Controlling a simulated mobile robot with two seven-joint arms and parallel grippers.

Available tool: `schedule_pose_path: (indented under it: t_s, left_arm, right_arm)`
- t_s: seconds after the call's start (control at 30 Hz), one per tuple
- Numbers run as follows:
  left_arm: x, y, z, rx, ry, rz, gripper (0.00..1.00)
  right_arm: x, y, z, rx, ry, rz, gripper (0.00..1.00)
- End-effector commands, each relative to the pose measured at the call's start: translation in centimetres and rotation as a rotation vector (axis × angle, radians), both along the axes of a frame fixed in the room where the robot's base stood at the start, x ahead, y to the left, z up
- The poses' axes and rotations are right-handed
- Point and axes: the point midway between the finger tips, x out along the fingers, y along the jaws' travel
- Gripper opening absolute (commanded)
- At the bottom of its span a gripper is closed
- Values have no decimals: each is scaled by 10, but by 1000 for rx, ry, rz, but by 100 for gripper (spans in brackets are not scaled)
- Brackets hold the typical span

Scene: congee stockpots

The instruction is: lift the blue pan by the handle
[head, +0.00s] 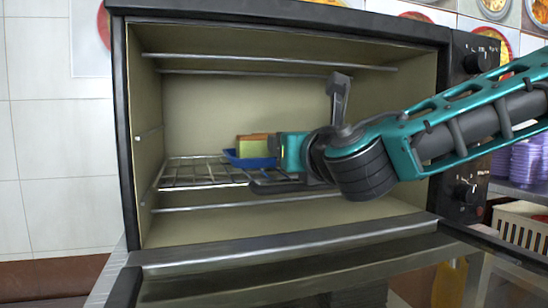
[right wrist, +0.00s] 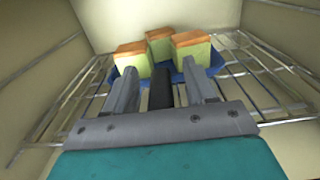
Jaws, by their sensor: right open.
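The blue pan (head: 250,162) sits on the wire rack inside the open oven and holds several orange-topped yellow blocks. In the right wrist view, the pan's blue rim (right wrist: 217,60) shows around and below the blocks. Its black handle (right wrist: 160,90) points back toward my right gripper (right wrist: 159,70). The gripper is open, one finger on each side of the handle, with gaps visible on both sides. In the head view, my right arm reaches into the oven from the right and hides the handle. My left gripper is not in view.
The wire rack (head: 190,172) spans the oven's left part, with bare rack left of the pan. The oven's side walls and upper rails (head: 270,59) bound the space. The lowered door (head: 300,270) lies in front. A white basket (head: 522,230) stands at right.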

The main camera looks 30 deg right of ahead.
Motion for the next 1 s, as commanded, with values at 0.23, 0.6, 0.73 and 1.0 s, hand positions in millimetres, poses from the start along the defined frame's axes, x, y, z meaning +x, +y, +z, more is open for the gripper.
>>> schedule_pose_path:
  t_s: [0.23,0.6,0.73,1.0]
  left_arm:
    - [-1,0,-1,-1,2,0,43]
    - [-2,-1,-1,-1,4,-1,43]
    - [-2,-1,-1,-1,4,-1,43]
    - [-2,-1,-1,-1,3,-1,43]
  right_arm:
    - [0,0,0,0,0,0,36]
    - [0,0,0,-1,0,0,1]
    - [-1,0,0,-1,0,0,0]
    - [0,0,2,-2,-5,0,0]
